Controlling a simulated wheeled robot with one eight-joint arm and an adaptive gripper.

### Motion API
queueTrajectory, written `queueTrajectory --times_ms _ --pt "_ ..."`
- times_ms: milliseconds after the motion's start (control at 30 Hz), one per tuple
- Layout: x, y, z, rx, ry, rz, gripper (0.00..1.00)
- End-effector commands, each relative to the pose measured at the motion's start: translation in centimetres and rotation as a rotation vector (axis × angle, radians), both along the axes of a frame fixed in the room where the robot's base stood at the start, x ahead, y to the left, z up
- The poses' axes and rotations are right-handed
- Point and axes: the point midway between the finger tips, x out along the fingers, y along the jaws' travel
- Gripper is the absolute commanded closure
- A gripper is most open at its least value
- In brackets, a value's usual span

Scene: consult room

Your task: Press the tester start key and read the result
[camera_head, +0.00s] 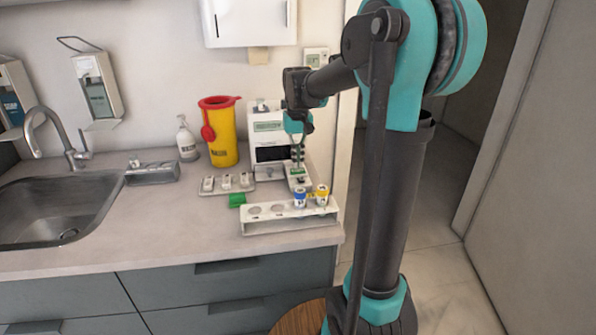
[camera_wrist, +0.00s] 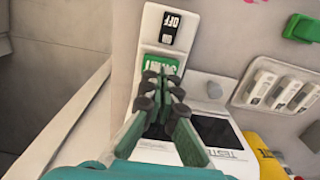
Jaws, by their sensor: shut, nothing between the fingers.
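The tester (camera_head: 267,133) is a white box at the back right of the counter, with a dark screen (camera_head: 272,154) and a low front panel. In the wrist view the panel carries a green start key (camera_wrist: 160,62), its lettering partly hidden by my fingers, and a black on/off switch (camera_wrist: 171,28) beyond it. The screen (camera_wrist: 222,134) also shows there, dark at its upper part, and I can read no result. My gripper (camera_wrist: 161,74) is shut and empty, its tips over the near edge of the start key. I cannot tell whether they touch it.
A white rack (camera_head: 285,225) with blue-capped and yellow-capped vials stands in front of the tester. A tray (camera_head: 215,190) with small white cassettes, a green block (camera_head: 237,200) and a yellow bin (camera_head: 221,145) are to the left. A sink (camera_head: 55,215) lies farther left.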

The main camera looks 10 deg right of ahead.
Motion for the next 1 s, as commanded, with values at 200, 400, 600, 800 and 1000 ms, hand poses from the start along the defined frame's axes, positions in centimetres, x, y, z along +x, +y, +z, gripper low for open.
queueTrajectory --times_ms 200,400,600,800,1000 --pt "0.0 0.0 -0.4 0.000 0.000 0.000 1.00" --pt "0.0 0.0 -0.8 0.000 0.000 0.000 1.00" --pt "0.0 0.0 -1.1 0.000 0.000 0.000 1.00" --pt "0.0 0.0 -1.5 0.000 0.000 0.000 1.00" --pt "0.0 0.0 -1.8 0.000 0.000 0.000 1.00"
